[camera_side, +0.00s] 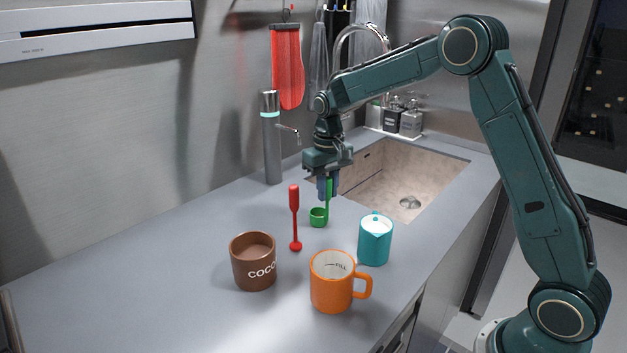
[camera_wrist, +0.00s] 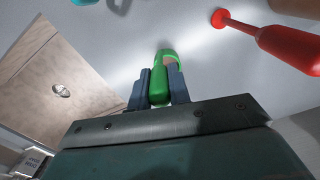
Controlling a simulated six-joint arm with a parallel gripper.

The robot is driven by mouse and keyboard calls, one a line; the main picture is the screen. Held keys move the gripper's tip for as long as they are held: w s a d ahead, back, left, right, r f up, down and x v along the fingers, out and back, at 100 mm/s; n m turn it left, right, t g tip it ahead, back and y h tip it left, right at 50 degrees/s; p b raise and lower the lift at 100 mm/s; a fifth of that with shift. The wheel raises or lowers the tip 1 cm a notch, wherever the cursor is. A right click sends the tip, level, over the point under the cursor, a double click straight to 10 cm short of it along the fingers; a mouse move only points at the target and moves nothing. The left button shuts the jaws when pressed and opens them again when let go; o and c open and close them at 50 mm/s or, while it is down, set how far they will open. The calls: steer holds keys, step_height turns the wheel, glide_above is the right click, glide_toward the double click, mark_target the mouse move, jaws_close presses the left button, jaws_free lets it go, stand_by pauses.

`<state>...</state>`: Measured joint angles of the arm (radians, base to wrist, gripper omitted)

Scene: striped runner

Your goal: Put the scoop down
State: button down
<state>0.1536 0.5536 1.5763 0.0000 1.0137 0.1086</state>
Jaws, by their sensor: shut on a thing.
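The green scoop (camera_side: 318,218) has an upright handle and a small cup at its lower end, close to the grey counter. My gripper (camera_side: 327,187) is shut on the scoop's handle from above. In the wrist view the green scoop (camera_wrist: 160,88) lies between the two blue fingers of my gripper (camera_wrist: 159,88). I cannot tell whether the scoop's cup touches the counter.
A red stirrer (camera_side: 295,220) stands upright left of the scoop. A brown cocoa mug (camera_side: 253,262), an orange mug (camera_side: 331,283) and a teal pitcher (camera_side: 374,240) stand nearer the front. The sink (camera_side: 432,181) opens behind right. The counter's left part (camera_side: 130,275) is clear.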

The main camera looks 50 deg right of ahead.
steer(key=shift+f, duration=0.15)
steer(key=c, duration=1.3)
jaws_free()
step_height(320, 180, up, 12)
steer(key=shift+r, duration=0.2)
steer(key=shift+r, duration=0.1)
